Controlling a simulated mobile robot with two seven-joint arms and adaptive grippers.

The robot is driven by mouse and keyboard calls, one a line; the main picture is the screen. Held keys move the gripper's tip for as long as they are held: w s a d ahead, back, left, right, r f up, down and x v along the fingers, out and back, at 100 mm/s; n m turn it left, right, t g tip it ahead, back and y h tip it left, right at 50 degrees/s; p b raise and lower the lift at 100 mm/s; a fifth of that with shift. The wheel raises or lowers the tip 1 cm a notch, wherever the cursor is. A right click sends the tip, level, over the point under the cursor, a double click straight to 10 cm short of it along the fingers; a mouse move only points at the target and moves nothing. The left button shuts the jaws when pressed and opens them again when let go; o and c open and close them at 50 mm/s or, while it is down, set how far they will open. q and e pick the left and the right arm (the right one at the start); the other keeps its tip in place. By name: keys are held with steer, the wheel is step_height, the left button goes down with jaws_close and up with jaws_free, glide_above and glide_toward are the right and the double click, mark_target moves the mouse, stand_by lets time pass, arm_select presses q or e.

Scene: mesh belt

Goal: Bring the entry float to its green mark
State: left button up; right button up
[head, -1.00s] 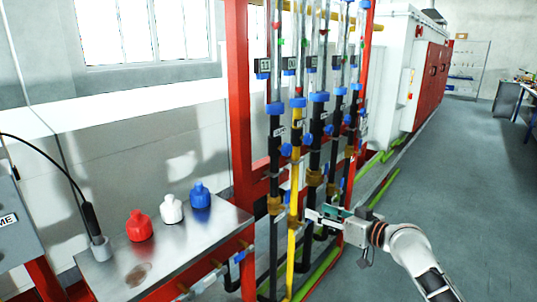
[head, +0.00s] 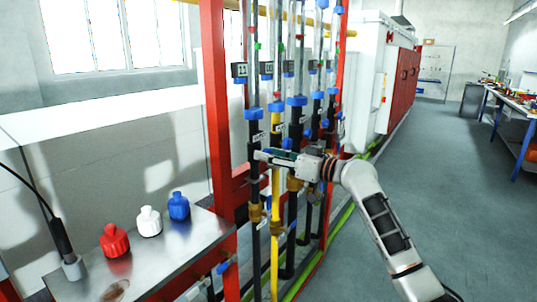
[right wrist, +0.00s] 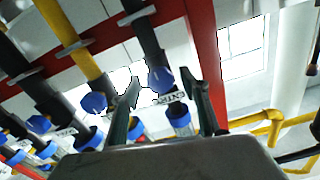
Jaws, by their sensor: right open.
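The leftmost flowmeter has a glass tube (head: 253,75) above a blue collar (head: 253,113) and a black pipe. A small green mark (head: 257,46) shows at this tube; I cannot make out the float clearly. My right gripper (head: 262,156) is at the black pipe just below the collar. In the right wrist view, my right gripper (right wrist: 160,80) is open, with a blue knob (right wrist: 160,79) and a label reading ENTRY (right wrist: 170,98) between its fingers. I cannot tell whether the fingers touch the knob. My left gripper is not in view.
Other flowmeters stand close to the right, one on a yellow pipe (head: 275,220). A red post (head: 216,100) rises at the left. Red (head: 115,241), white (head: 149,222) and blue (head: 179,206) bottles stand on a metal table (head: 190,245).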

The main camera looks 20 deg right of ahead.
steer(key=shift+w+a, duration=0.2)
steer(key=shift+w, duration=0.1)
steer(key=c, duration=1.1)
